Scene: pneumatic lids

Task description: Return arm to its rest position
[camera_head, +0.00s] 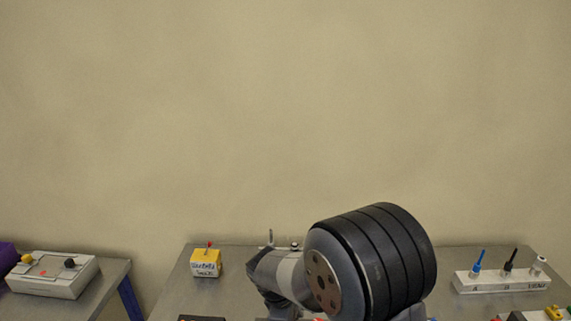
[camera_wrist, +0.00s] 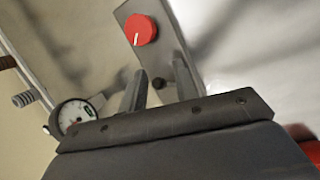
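My arm (camera_head: 370,260) rises over the middle of the table in the head view and hides what lies behind it. My gripper's fingertips are not clearly visible there. In the wrist view my gripper (camera_wrist: 158,78) has its two grey fingers apart, with nothing held between them. A red knob with a white mark (camera_wrist: 140,30) sits on a grey plate (camera_wrist: 126,10) past the fingertips. A round white gauge (camera_wrist: 75,115) is left of the fingers.
A yellow box with a red-tipped lever (camera_head: 206,263) stands left of my arm on the metal table (camera_head: 175,290). A white block with blue, black and white pieces (camera_head: 500,279) stands right. A grey control box (camera_head: 52,275) sits on a separate left table. The wall above is bare.

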